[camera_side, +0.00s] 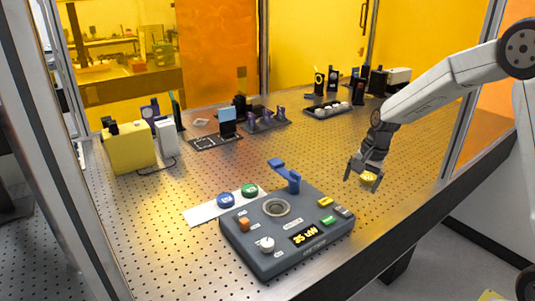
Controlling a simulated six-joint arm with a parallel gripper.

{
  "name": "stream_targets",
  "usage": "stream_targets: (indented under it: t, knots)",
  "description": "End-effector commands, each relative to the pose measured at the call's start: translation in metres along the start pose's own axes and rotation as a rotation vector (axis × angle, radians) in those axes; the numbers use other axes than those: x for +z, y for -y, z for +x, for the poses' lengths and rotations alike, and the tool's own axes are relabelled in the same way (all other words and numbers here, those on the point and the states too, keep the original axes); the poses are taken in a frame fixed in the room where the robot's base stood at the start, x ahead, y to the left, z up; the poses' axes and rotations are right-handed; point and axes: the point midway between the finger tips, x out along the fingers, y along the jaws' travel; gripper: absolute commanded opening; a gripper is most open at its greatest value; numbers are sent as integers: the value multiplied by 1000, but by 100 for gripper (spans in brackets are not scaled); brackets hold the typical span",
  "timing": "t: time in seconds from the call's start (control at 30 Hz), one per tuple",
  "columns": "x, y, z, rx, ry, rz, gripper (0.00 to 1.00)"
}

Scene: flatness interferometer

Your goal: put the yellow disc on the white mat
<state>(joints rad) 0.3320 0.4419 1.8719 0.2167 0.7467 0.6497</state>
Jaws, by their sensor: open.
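The yellow disc (369,176) is low on the perforated table at the right, near its front edge. My gripper (362,183) points down over it with its fingers spread open, one on each side of the disc in this view. Whether either finger touches the disc cannot be told. The white mat (202,213) is a strip left of the centre, partly behind the grey control box. A blue disc (227,200) and a green disc (249,190) lie on it. Its left end is bare.
The grey control box (262,255) with knobs, buttons, a lit display and a raised blue lever (286,174) stands between my gripper and the mat. A yellow box (128,149) and optical mounts stand farther back. Open table lies behind the control box.

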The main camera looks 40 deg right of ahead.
Motion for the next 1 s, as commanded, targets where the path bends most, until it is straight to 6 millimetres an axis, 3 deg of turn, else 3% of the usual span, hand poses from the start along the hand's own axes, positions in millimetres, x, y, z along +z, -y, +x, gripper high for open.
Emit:
stream_targets:
  t: [0.27,0.6,0.8,1.0]
  knots:
    - [-77,4,2,-27,78,421,100]
    - [-160,-12,1,-61,187,872,100]
    - [-183,-20,1,-69,226,1006,100]
    - [-187,-22,0,-69,235,1034,100]
